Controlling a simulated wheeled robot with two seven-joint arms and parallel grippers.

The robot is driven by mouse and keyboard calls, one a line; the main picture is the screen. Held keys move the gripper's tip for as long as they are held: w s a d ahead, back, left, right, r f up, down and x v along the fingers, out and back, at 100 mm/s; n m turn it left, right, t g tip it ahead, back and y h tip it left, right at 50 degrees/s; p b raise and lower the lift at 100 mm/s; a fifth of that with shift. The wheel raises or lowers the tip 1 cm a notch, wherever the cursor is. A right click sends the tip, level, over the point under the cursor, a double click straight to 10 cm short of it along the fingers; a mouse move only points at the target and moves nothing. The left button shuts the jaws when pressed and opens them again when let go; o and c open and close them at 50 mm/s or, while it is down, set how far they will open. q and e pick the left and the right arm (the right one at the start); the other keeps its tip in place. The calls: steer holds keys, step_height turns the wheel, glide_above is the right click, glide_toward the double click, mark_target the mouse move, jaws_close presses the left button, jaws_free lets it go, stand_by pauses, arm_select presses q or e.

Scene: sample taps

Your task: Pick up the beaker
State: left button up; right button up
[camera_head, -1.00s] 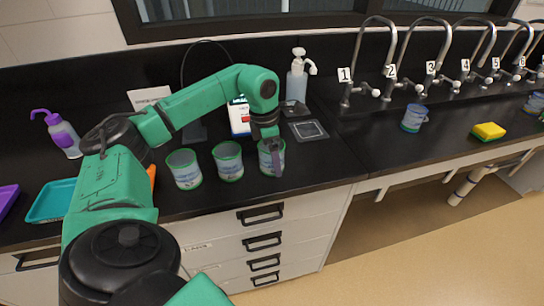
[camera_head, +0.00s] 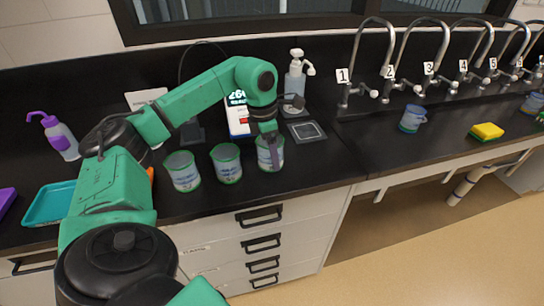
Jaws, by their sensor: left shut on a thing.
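Three clear beakers with green rims stand in a row on the black counter: a left one (camera_head: 182,172), a middle one (camera_head: 226,164) and a right one (camera_head: 266,155). My left gripper (camera_head: 270,146) reaches down from above and is shut on the right beaker, which is upright. My right gripper is not in view.
A soap pump bottle (camera_head: 295,82) and a dark flat pad (camera_head: 306,131) lie behind the held beaker. A teal tray (camera_head: 40,222) and wash bottle (camera_head: 62,142) are left. Another beaker (camera_head: 410,120) and yellow sponge (camera_head: 487,131) stand right, by numbered taps (camera_head: 350,95).

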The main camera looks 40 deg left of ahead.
arm_select(q)
step_height(320, 180, up, 18)
steer(key=p, duration=0.5)
